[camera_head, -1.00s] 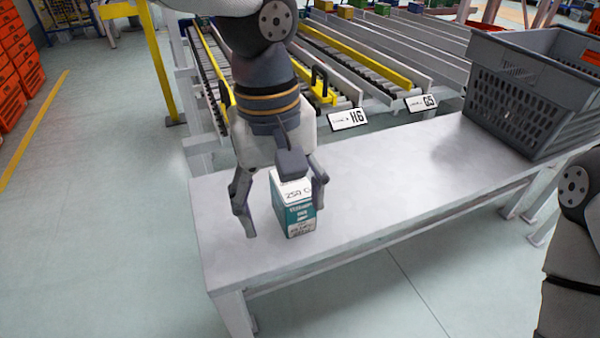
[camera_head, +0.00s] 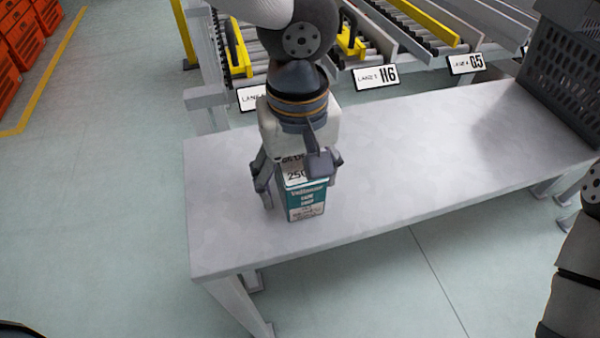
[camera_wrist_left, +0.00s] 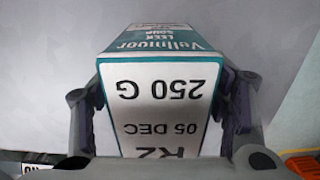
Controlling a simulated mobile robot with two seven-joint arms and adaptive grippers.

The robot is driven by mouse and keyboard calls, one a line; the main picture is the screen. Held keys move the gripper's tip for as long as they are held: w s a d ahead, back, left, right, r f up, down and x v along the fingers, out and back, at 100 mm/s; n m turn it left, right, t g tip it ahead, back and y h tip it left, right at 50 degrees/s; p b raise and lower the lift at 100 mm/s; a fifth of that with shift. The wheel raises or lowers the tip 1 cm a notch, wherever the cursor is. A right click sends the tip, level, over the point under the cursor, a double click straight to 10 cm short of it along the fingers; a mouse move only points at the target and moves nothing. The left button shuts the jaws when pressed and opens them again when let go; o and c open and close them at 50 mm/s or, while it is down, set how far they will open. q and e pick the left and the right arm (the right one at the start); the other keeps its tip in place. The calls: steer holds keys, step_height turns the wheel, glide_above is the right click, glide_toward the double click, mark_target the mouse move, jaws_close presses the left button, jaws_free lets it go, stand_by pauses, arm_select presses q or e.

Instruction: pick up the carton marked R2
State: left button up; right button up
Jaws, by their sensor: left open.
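The carton (camera_head: 306,207), white and teal, stands upright on the grey table (camera_head: 430,150) near its left end. The left wrist view shows its white top (camera_wrist_left: 165,88) upside down, reading "250 G", "05 DEC" and a partly cut-off "R2", with "Vellmoor" on the teal side. My left gripper (camera_head: 297,184) is above it, pointing down, with its fingers on either side of the carton. The fingers look open, with small gaps beside the carton in the left wrist view (camera_wrist_left: 168,102). My right gripper is out of view; only part of that arm shows.
A dark grey crate (camera_head: 568,78) stands at the table's far right. Orange totes (camera_head: 25,38) are stacked at the far left. The table's middle is clear.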

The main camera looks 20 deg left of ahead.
arm_select(q)
steer(key=shift+r, duration=0.15)
steer(key=c, duration=1.4)
steer(key=shift+c, duration=0.2)
